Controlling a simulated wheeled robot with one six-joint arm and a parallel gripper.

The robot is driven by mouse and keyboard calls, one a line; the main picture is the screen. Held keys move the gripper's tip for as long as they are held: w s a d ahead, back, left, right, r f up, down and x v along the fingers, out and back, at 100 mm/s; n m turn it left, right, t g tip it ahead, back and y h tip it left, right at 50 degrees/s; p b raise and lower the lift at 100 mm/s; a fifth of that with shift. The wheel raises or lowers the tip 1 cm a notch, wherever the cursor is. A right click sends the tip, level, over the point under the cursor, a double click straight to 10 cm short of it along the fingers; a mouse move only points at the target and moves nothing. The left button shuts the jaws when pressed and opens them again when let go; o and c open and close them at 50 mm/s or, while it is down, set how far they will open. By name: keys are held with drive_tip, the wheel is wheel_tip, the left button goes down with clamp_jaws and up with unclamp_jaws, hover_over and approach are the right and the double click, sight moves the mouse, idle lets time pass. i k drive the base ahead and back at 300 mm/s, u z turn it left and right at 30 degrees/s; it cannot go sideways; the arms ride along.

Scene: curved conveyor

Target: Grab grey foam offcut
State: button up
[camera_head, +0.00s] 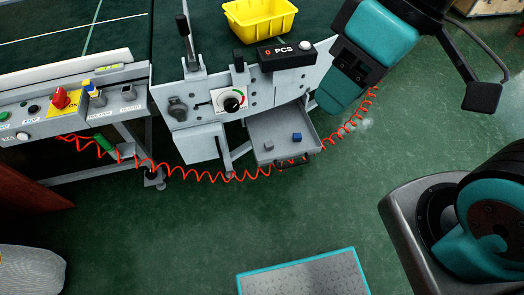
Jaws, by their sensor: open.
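A small grey block (269,146), which looks like the grey foam offcut, lies in the open drawer (262,128) under the workbench panel. A small dark blue block (297,137) lies in the same drawer, to its right and apart from it. My teal and black arm reaches in from the upper right, and its lower teal part hangs just above and right of the drawer. No gripper fingers can be made out, so nothing shows of their position relative to the offcut.
A yellow bin (260,18) and a black PCS box (287,54) sit on top of the bench. A coiled orange hose (190,174) runs past the drawer. A control panel with a red knob (61,98) is at left. Green floor lies open around a grey platform (305,275).

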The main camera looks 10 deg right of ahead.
sight(269, 146)
drive_tip(key=u, duration=0.5)
drive_tip(key=k, duration=1.2)
drive_tip(key=u, duration=0.8)
drive_tip(key=i, duration=1.45)
drive_tip(key=z, duration=1.15)
drive_tip(key=i, duration=0.65)
drive_tip(key=z, duration=0.65)
